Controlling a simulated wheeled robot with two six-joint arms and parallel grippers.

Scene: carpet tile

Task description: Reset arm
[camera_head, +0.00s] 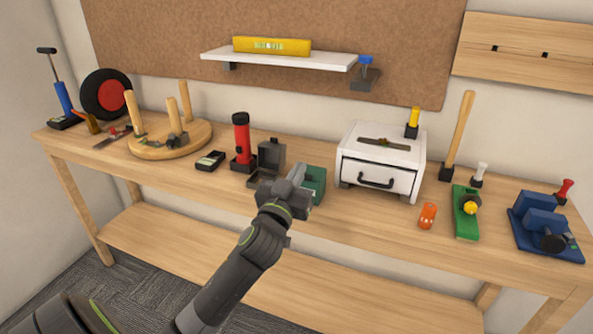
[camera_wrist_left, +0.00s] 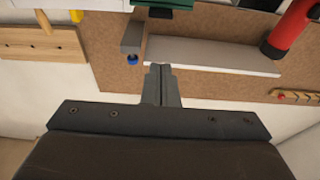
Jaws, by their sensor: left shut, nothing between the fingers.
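My left arm comes in from the lower left in the head view. Its gripper (camera_head: 298,174) is over the front middle of the workbench, in front of a dark green block-like object (camera_head: 315,185) that it partly hides. In the left wrist view the two fingers of my left gripper (camera_wrist_left: 160,70) are together, with nothing between them. The wrist view looks upside down toward the wall, with the white shelf (camera_wrist_left: 215,55) beyond the fingertips. My right gripper is not in view.
The wooden workbench (camera_head: 340,220) holds a red flashlight (camera_head: 241,135), a grey open box (camera_head: 271,158), a white drawer unit (camera_head: 380,160), an orange can (camera_head: 427,215), a green tool (camera_head: 466,212) and a blue vise (camera_head: 543,225). A round wooden peg stand (camera_head: 170,142) is at the left.

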